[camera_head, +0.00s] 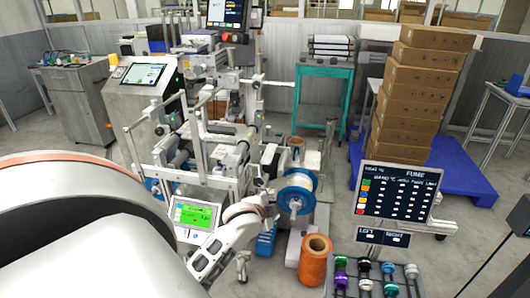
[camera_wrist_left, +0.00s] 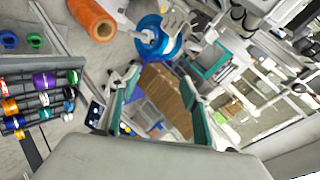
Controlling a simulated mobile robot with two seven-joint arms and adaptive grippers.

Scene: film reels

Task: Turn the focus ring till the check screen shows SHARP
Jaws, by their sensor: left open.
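My left gripper (camera_wrist_left: 163,80) shows in the left wrist view with its two teal fingers apart and nothing between them. Far behind the gap are brown boxes. In the head view my left arm fills the lower left, and I cannot make out its fingertips there. A small panel with a lit green screen (camera_head: 195,214) stands beyond this arm; its text is too small to read, and I cannot tell whether it is the check screen. I cannot pick out the focus ring in either view. My right gripper is not in view.
A white-and-blue reel (camera_head: 296,190) sits on the machine, above an orange spool (camera_head: 314,258). A rack (camera_head: 345,283) with several coloured pieces stands at the lower right, below a dark display board (camera_head: 398,195). Stacked boxes (camera_head: 415,95) stand on a blue pallet (camera_head: 470,180).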

